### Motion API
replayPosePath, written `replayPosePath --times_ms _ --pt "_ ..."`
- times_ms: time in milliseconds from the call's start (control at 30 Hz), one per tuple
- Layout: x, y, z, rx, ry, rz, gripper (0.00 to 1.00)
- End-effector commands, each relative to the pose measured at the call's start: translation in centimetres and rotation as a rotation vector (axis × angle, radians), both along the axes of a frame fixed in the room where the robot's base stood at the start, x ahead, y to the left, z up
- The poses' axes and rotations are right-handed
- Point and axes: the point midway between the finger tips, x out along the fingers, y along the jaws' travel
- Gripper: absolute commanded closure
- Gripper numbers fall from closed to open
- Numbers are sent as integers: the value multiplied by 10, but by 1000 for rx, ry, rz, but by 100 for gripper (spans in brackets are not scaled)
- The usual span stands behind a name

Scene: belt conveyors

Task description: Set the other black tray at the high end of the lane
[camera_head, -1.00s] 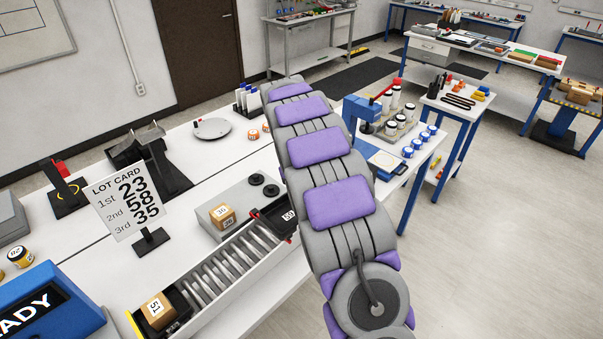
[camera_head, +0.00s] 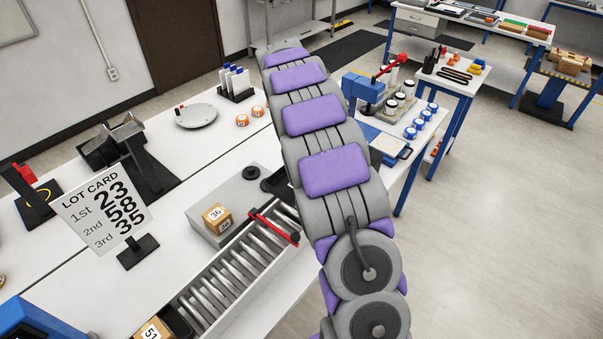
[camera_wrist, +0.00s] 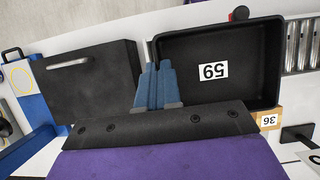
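The black tray marked 59 (camera_wrist: 250,85) shows in the wrist view, seen from above and empty apart from its label. My gripper (camera_wrist: 158,88) has its blue fingers close together at the tray's left wall and appears shut on that wall. In the head view my arm hides the gripper and most or all of this tray. The roller lane (camera_head: 225,290) runs from lower left up to a red bar (camera_head: 273,228); its rollers also show in the wrist view (camera_wrist: 301,45). Another black tray (camera_head: 176,322), holding a box marked 51 (camera_head: 152,331), is at the lane's lower-left end.
A box marked 36 (camera_head: 217,218) stands on a grey platform (camera_head: 235,195) beside the lane, close to the held tray in the wrist view. The lot card (camera_head: 105,210) stands left of it. A black box with a silver handle (camera_wrist: 90,80) is left of my fingers in the wrist view.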

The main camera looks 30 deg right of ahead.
Motion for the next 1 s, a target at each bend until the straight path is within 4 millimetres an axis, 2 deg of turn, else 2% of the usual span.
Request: replayPosePath --times_ms 33,300,467,733,1000 --pt "0 -2 -11 2 1 -1 100" --pt "1 5 -43 -3 1 -1 100" --pt "1 9 -52 -6 1 0 100" --pt "1 2 -61 -2 1 -1 100" --pt "1 2 -88 -1 4 -1 100"
